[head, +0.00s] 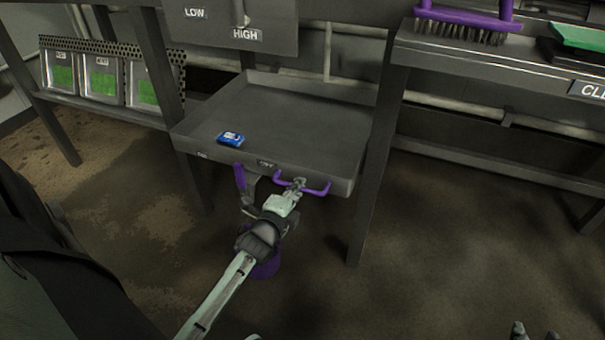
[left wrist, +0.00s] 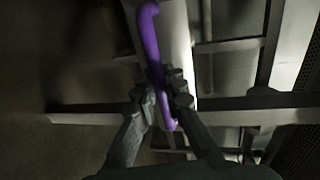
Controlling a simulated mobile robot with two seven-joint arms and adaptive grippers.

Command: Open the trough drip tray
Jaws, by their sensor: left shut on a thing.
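The trough drip tray (head: 300,112) is a shallow dark grey tray under the trough, with its inside in view and its front standing out toward me. A purple bar handle (head: 318,191) is on its front wall. My left gripper (head: 297,186) is shut on this handle. In the left wrist view, the two fingers (left wrist: 160,92) close around the purple handle (left wrist: 149,35). My right gripper (head: 535,332) shows only its fingertips at the bottom right edge. They are apart, with nothing seen between them and far from the tray.
A small blue packet (head: 231,139) lies in the tray's front left part. Table legs (head: 374,150) stand beside the tray. A shelf with green-labelled bins (head: 103,80) is at left. A purple brush (head: 465,25) lies on the right bench.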

